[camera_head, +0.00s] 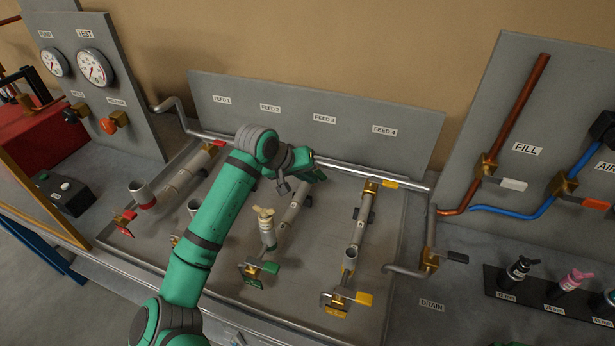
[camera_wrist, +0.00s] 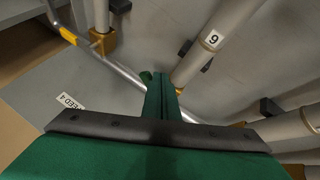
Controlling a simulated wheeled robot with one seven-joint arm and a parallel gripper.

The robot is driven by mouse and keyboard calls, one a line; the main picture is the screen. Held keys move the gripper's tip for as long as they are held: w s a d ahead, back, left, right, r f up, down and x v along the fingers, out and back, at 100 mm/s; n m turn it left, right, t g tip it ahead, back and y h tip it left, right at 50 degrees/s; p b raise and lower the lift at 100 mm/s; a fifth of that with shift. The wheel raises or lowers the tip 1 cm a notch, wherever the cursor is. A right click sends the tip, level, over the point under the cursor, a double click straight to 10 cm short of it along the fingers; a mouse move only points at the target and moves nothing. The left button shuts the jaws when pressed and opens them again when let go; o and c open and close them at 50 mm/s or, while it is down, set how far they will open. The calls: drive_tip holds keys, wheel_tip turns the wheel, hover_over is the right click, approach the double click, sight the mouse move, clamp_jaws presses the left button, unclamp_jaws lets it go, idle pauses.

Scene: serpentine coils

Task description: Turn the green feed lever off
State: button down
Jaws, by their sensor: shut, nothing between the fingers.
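My gripper (camera_head: 314,174) is at the upper end of the third pipe, below the FEED 3 label in the head view. In the wrist view its green fingers (camera_wrist: 162,97) are together, with nothing between them, beside a grey pipe (camera_wrist: 205,50) marked with a 6 or 9. A small green piece (camera_wrist: 146,76) shows just left of the fingertips and may be the green feed lever; I cannot tell its angle or whether they touch. In the head view my gripper hides that valve. Another green lever (camera_head: 268,266) sits at the pipe's lower end.
A yellow feed lever (camera_head: 389,184) is to the right, and a red one (camera_head: 216,143) to the left. A silver header pipe (camera_head: 345,166) runs along the back panel (camera_head: 290,90). A cream-topped fitting (camera_head: 265,225) stands between the pipes.

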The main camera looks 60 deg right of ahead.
drive_tip(key=a, duration=0.1)
drive_tip(key=w+a, duration=0.1)
drive_tip(key=w+a+r, duration=0.1)
drive_tip(key=a, duration=0.1)
drive_tip(key=shift+w+a, duration=0.1)
drive_tip(key=s+v, duration=0.2)
drive_tip(key=v, duration=0.6)
drive_tip(key=w+d+r+m+y, duration=0.2)
drive_tip(key=d+m+y, duration=0.15)
drive_tip(key=m, duration=0.75)
drive_tip(key=x, duration=0.9)
drive_tip(key=shift+w+f, duration=0.15)
drive_tip(key=shift+f, duration=0.05)
drive_tip(key=shift+s+d, duration=0.3)
drive_tip(key=shift+d, duration=0.25)
drive_tip(key=shift+s+d, duration=0.3)
drive_tip(key=shift+d, duration=0.3)
drive_tip(key=shift+s+d, duration=0.4)
drive_tip(key=shift+d, duration=0.3)
